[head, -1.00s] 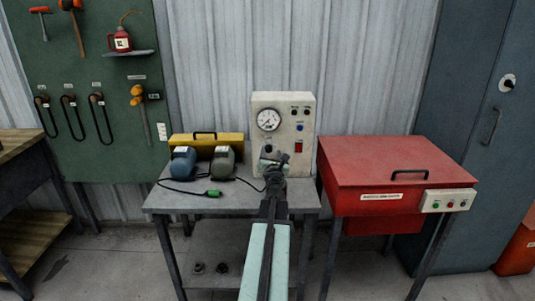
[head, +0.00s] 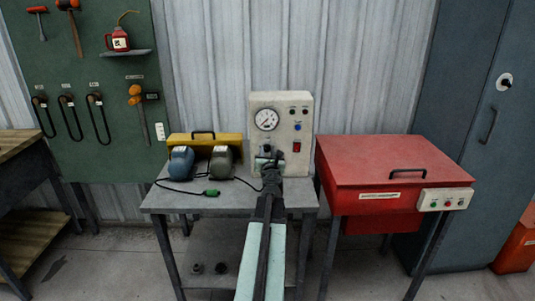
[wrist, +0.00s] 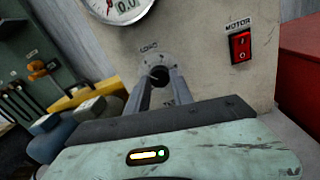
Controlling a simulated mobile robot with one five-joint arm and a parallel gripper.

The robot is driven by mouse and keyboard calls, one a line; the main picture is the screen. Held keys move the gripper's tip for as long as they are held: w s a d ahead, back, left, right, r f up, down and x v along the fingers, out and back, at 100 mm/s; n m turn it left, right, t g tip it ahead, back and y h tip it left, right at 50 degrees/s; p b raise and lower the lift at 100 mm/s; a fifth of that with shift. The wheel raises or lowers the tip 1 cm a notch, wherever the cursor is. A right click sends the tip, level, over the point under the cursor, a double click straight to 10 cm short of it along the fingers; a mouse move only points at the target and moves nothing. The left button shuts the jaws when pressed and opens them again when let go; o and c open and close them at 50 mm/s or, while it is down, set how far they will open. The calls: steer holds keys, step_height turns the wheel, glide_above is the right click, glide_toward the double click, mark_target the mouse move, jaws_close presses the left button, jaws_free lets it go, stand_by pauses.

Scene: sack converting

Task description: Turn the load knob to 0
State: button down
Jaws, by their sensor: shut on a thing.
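The load knob (wrist: 158,74) is a dark round knob on the front of the pale control box (head: 297,112), under the label LOAD. In the wrist view my gripper (wrist: 159,82) has one finger on each side of the knob and is shut on it. The fingers hide part of the knob and its scale, so I cannot read its setting. In the head view my gripper (head: 268,161) reaches the box front just below the gauge. The dial gauge (head: 266,119) sits above the knob, and its lower part shows in the wrist view (wrist: 122,6).
A red MOTOR switch (wrist: 240,46) is right of the knob. Two motor-like units (head: 220,162) and a yellow case (head: 205,143) stand left on the grey bench (head: 165,203). A red cabinet (head: 390,170) stands close on the right.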

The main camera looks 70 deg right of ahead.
steer(key=n, duration=0.4)
steer(key=shift+d+r, duration=0.1)
steer(key=shift+r, duration=0.05)
steer(key=n+p, duration=0.1)
steer(key=n, duration=0.3)
steer(key=shift+n+g, duration=0.3)
steer(key=n, duration=0.4)
steer(key=shift+n+g, duration=0.3)
steer(key=shift+n, duration=1.7)
steer(key=c, duration=1.1)
jaws_free()
